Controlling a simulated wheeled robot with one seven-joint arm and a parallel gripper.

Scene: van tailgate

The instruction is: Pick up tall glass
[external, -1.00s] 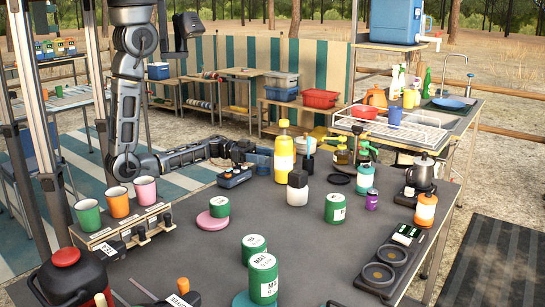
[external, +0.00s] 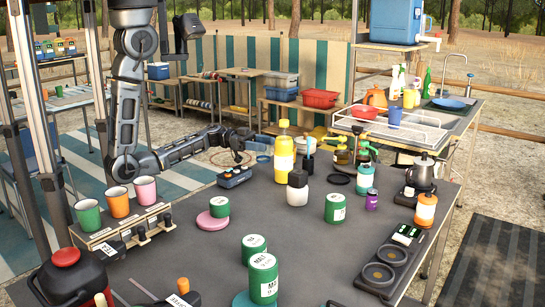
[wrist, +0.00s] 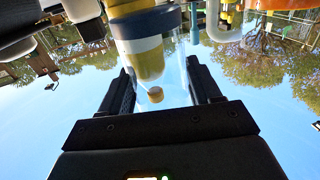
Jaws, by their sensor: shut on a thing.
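The tall glass (wrist: 178,82) is a clear, see-through cylinder in the wrist view. It stands between the two black fingers of my gripper (wrist: 162,88), which are shut on it. A yellow and white shape shows through or behind its wall. In the external view my gripper (external: 238,158) is near the table's far left edge, above a blue-grey holder with orange-topped items (external: 234,177). The glass cannot be made out clearly there.
A tall yellow bottle (external: 284,155) stands just right of my gripper.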

